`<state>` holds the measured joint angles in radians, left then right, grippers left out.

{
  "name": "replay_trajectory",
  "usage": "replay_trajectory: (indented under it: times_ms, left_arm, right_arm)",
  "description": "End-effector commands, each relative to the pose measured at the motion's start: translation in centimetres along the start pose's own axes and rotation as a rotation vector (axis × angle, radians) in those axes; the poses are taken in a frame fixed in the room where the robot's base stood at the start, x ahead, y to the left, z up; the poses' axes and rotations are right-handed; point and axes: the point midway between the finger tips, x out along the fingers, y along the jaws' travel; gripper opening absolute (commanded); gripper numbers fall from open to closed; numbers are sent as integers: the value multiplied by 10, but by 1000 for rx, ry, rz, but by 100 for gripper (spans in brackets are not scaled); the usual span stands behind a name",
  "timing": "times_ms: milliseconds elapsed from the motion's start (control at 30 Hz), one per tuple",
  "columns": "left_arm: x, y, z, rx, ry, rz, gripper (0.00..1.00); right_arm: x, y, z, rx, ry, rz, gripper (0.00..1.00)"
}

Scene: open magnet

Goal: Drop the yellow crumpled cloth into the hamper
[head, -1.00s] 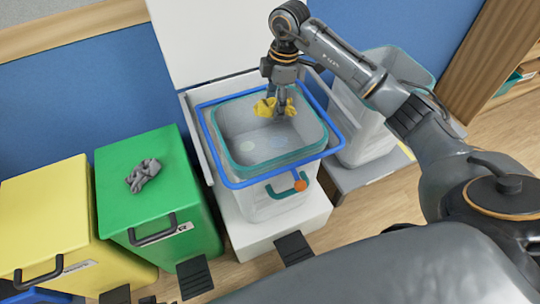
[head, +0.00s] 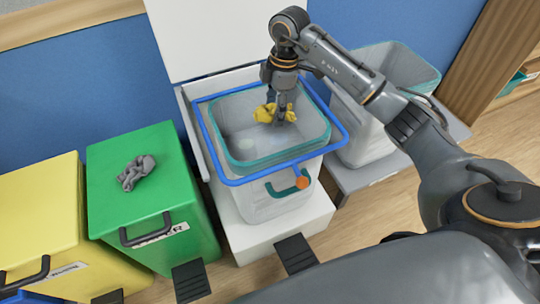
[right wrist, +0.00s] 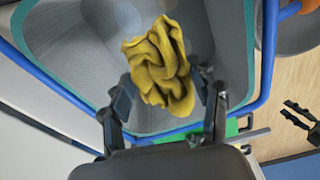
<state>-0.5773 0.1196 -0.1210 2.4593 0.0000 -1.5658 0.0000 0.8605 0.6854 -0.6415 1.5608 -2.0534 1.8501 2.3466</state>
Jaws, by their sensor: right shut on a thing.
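The yellow crumpled cloth (head: 268,113) is between the fingers of my right gripper (head: 281,114), which is shut on it. In the head view it hangs over the opening of the translucent hamper (head: 262,206), near the back of its teal rim. The right wrist view also shows the cloth (right wrist: 160,65) at the fingertips (right wrist: 165,105), with the hamper's grey inside (right wrist: 70,40) beyond it. How far it is above the hamper floor I cannot tell exactly. My left gripper is not in view.
A blue frame (head: 236,183) surrounds the hamper, with a raised white lid (head: 215,35) behind. A green bin (head: 150,200) with a grey crumpled cloth (head: 136,173) on its lid and a yellow bin (head: 45,215) stand left. Another translucent container (head: 365,145) stands right.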

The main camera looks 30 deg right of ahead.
Motion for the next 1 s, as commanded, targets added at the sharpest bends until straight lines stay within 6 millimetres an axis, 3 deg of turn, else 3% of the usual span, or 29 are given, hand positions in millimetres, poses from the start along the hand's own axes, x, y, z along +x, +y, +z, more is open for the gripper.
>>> replay_trajectory:
  times_ms: [100,467,500,600,1000]
  left_arm:
    - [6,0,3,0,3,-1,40]
    - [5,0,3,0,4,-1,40]
    - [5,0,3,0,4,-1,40]
    - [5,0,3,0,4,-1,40]
    - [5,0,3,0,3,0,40]
  right_arm:
    - [10,0,1,-1,0,0,49]
    - [11,0,1,0,0,0,49]
    - [11,0,1,0,0,0,68]
    - [11,0,1,0,0,0,88]
    - [8,0,1,0,-1,1,88]
